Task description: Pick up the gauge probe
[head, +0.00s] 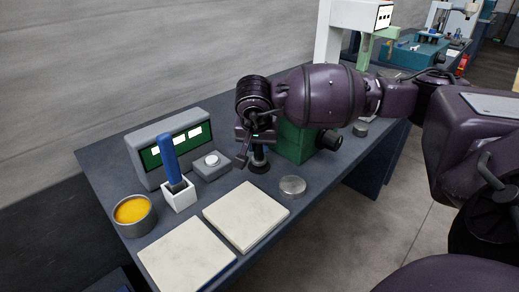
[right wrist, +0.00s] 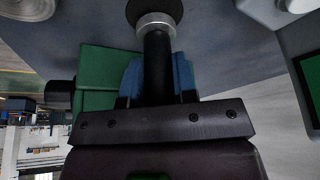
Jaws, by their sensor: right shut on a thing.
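The gauge probe (head: 258,162) appears to be the dark upright cylinder under my right gripper, beside the green block. In the right wrist view the probe (right wrist: 157,50) shows a black shaft, a silver collar and a wider black disc at its far end. My right gripper (head: 257,144) points down over it. In the right wrist view its blue-padded fingers (right wrist: 157,78) are shut on the shaft, one on each side. I cannot tell whether the probe's lower end touches the table. My left gripper is not in view.
A green block with a black knob (head: 329,139) stands close right of the gripper. A grey display box (head: 150,146), small button box (head: 212,167), blue-handled tool (head: 171,157), yellow-filled tin (head: 133,211), two pale plates (head: 246,215) and silver disc (head: 292,186) share the table.

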